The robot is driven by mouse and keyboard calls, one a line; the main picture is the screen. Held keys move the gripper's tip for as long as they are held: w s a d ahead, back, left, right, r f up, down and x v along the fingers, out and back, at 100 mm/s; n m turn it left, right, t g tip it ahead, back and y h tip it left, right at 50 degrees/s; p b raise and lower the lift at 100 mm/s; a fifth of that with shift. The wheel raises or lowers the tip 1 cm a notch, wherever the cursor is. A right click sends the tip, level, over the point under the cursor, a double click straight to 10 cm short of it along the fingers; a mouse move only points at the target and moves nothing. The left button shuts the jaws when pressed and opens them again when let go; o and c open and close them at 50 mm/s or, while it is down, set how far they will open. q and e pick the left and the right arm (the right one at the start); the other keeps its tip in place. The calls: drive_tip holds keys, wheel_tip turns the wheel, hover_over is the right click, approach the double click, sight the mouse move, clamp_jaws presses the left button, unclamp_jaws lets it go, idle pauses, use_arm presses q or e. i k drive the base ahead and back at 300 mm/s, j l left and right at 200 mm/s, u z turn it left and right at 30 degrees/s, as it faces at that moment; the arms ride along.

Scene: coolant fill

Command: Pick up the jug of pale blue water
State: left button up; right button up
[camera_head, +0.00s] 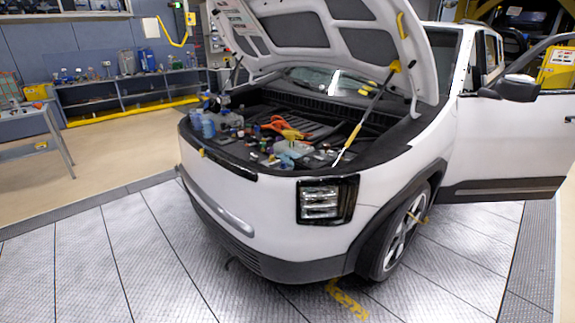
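A white car (270,208) stands with its hood raised, its front towards me. In the left front of its open bay stands a small blue, partly see-through container (208,127), which may be the jug of pale blue water; it is too small to be sure. A pale, whitish-blue item (292,149) lies near the front edge of the bay, and its kind is unclear. Neither of my grippers shows in this view.
Orange-handled tools (284,127) and many small items crowd the bay. A yellow-ended hood strut (366,112) crosses its right side. Shelves (125,92) with blue containers line the back wall. A table (35,130) stands at left. Floor before the car is mostly clear.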

sight(207, 121)
drive_tip(key=i+j+z, duration=0.1)
drive_tip(key=j+z, duration=0.15)
drive_tip(key=z, duration=0.2)
drive_tip(key=i+j+z, duration=0.1)
drive_tip(key=j+z, duration=0.15)
drive_tip(key=z, duration=0.25)
drive_tip(key=j+z, duration=0.3)
drive_tip(key=z, duration=0.15)
